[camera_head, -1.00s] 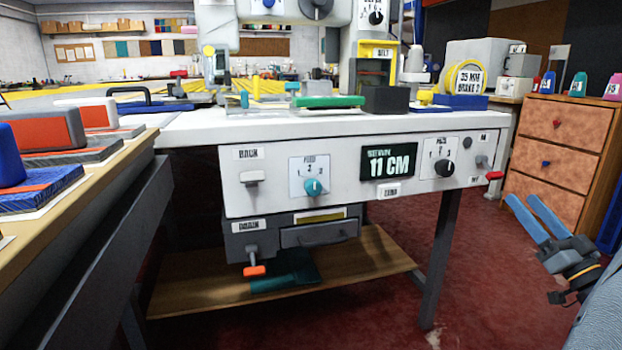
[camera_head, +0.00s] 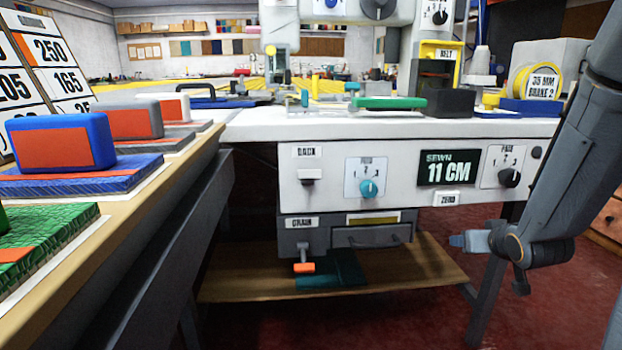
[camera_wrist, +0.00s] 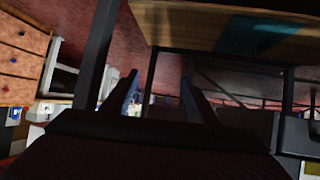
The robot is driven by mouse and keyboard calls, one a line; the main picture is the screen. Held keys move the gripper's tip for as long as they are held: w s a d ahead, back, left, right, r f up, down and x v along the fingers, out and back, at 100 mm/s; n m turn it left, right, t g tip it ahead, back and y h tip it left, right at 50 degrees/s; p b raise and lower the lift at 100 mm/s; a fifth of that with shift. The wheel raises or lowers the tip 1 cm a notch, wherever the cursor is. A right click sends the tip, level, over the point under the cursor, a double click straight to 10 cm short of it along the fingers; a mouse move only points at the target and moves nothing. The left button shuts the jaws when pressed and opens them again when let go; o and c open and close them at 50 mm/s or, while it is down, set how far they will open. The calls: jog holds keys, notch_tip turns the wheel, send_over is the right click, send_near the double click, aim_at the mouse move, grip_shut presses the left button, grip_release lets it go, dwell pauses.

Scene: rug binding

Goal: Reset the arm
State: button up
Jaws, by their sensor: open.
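My gripper (camera_head: 457,242) is at the right in the head view, in front of the sewing table's right side and below its control panel. It points left and looks empty. In the wrist view, the two blue-tipped fingers (camera_wrist: 160,92) stand apart with nothing between them. My arm bends down from the upper right corner to the gripper and hides part of the table's right end.
The white control panel (camera_head: 325,198) has a dial, a switch and a display reading 11 CM. A wooden shelf (camera_head: 408,268) lies below. At left, a bench (camera_head: 190,160) holds coloured blocks on samples. Red floor (camera_head: 400,325) is clear in front.

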jog(key=s+a+f+n+g+y, duration=0.15)
jog(key=s+a+g, duration=0.25)
jog(key=s+a, duration=0.55)
jog(key=s+a+f+g+y, duration=0.1)
jog(key=s+a+f+g, duration=0.3)
jog(key=s+a, duration=0.55)
jog(key=s+a+r+n+g+p, duration=0.1)
jog(key=s+a+r+n, duration=0.1)
jog(key=s+a+r, duration=0.45)
jog(key=s+a+r+n+g+y+p, duration=0.1)
jog(key=s+a+r+n+p, duration=0.2)
jog(key=a, duration=0.6)
jog(key=s+a+r+n+g, duration=0.1)
jog(key=s+a+r, duration=0.3)
jog(key=s+a, duration=0.25)
jog(key=d+r+m+p, duration=0.2)
jog(key=d+r+p, duration=0.4)
jog(key=r+p, duration=0.3)
jog(key=d+r+m+h+p, duration=0.1)
jog(key=d+r+p, duration=0.6)
jog(key=p, duration=0.9)
jog(key=d+r+m+p, duration=0.3)
jog(key=d+r+p, duration=0.3)
jog(key=r+p, duration=0.7)
jog(key=shift+s+d, duration=0.3)
jog(key=shift+d, duration=0.05)
